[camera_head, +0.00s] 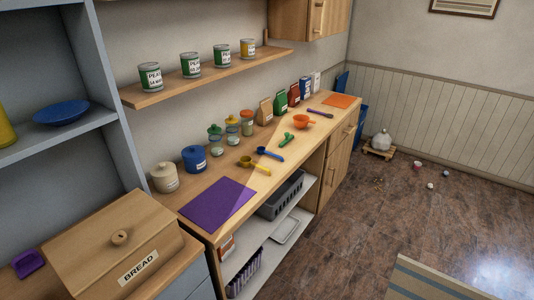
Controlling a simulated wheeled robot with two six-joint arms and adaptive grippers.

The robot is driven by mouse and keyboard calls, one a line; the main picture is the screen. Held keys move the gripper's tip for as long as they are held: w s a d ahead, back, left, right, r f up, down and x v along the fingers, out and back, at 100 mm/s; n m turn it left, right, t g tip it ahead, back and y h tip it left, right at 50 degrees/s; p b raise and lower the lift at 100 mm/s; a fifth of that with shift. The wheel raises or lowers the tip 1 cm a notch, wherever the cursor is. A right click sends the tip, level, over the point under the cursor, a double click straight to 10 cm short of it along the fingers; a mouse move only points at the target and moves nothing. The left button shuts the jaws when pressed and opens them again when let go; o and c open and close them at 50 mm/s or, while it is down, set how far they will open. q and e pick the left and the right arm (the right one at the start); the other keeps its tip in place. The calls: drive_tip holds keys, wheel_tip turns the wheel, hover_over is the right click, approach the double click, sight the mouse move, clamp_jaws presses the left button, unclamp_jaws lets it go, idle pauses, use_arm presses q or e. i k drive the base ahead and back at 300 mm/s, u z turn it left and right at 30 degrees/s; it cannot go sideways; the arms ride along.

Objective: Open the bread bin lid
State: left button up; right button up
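The wooden bread bin (150,272) stands at the lower left of the head view, with a "BREAD" label on its front. Its lid (90,240) is shut and slopes toward the front, with a round wooden knob (120,237) on it. The bin's lower part is cut off by the bottom edge of the picture. Neither my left gripper nor my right gripper is in view.
A purple mat (217,203), a cream jar (164,178) and a blue pot (194,158) are on the counter beyond. A grey shelf unit (110,90) rises behind the bin.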

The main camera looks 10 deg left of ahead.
sight(80, 256)
drive_tip(key=u, duration=1.65)
